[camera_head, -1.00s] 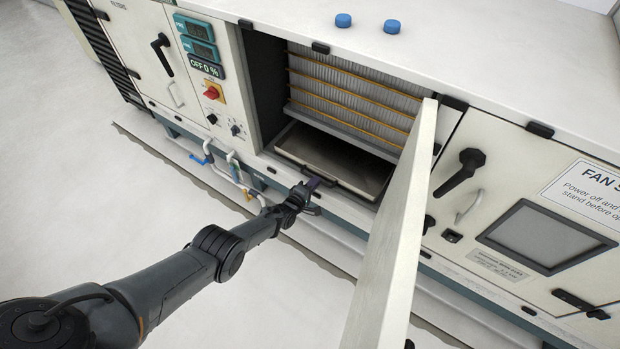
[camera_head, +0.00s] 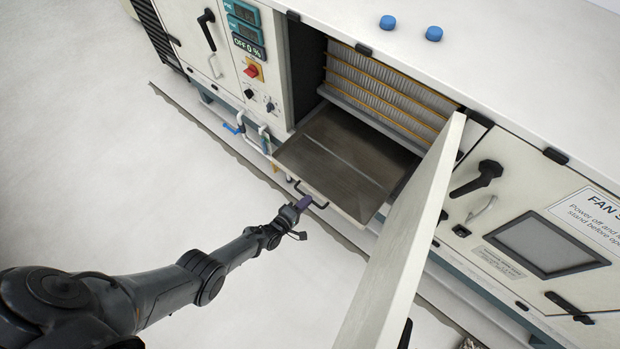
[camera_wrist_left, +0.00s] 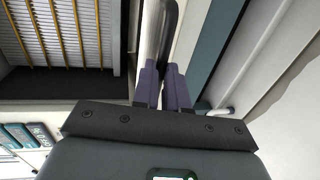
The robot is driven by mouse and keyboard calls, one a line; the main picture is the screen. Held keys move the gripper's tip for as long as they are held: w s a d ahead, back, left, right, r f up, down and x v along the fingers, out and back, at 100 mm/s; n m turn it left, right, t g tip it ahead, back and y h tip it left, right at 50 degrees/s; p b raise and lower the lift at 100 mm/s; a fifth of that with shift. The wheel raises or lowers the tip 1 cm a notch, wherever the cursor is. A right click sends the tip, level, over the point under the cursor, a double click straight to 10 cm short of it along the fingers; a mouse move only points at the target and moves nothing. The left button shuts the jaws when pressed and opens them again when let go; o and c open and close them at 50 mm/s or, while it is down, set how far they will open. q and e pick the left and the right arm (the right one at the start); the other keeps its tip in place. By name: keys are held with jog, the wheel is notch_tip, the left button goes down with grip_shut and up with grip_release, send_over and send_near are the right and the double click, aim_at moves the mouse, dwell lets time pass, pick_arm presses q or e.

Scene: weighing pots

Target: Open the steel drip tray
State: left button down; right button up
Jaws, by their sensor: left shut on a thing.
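The steel drip tray (camera_head: 345,158) is a flat grey tray below the pleated filters, pulled well out past the cabinet front. Its dark bar handle (camera_head: 322,205) is on the front edge. My left gripper (camera_head: 303,203) is shut on this handle; in the left wrist view its purple fingers (camera_wrist_left: 163,88) close on the dark bar (camera_wrist_left: 168,30). The back part of the tray is inside the cabinet, and the open door hides part of its right side. My right gripper is not in view.
The open cabinet door (camera_head: 405,240) juts toward me, just right of the tray. Blue-handled pipework (camera_head: 240,125) is left of the tray. Two blue caps (camera_head: 388,22) sit on the cabinet top. The floor (camera_head: 150,190) on the left is clear.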

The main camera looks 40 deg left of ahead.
pick_arm(q)
jog(key=f+p+v, duration=0.1)
jog(key=p+v, duration=0.1)
jog(key=v, duration=0.6)
jog(key=shift+s+f, duration=0.25)
jog(key=shift+s, duration=0.05)
jog(key=c, duration=1.2)
grip_release()
jog(key=shift+o, duration=0.2)
jog(key=shift+s, duration=0.1)
jog(key=d+p+v, duration=0.1)
jog(key=p+v, duration=0.3)
jog(key=v, duration=0.6)
jog(key=shift+s+a, duration=0.3)
jog(key=shift+a, duration=0.25)
